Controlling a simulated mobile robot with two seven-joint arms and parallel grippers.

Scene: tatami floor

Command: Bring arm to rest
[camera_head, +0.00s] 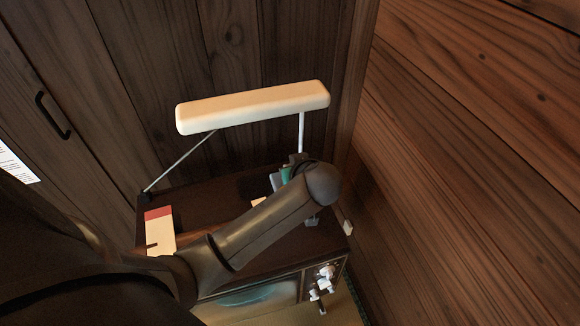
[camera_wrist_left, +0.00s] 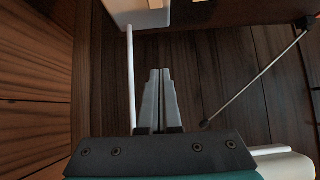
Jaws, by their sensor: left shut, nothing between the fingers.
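My left arm (camera_head: 255,230) comes in from the left and reaches over the dark top of an old television set (camera_head: 200,195). The left gripper is mostly hidden behind my wrist in the head view; only a bit of its teal and grey body shows there. In the left wrist view, the left gripper (camera_wrist_left: 160,72) is shut, its two grey fingers side by side with nothing between them. My right arm and gripper are not in view.
A cream padded bar (camera_head: 255,105) stands above the set on thin rods, close to my wrist. A red and cream card or box (camera_head: 160,230) lies on the set. Wooden walls (camera_head: 480,130) close in behind and at right. Knobs (camera_head: 325,280) are on the set's front.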

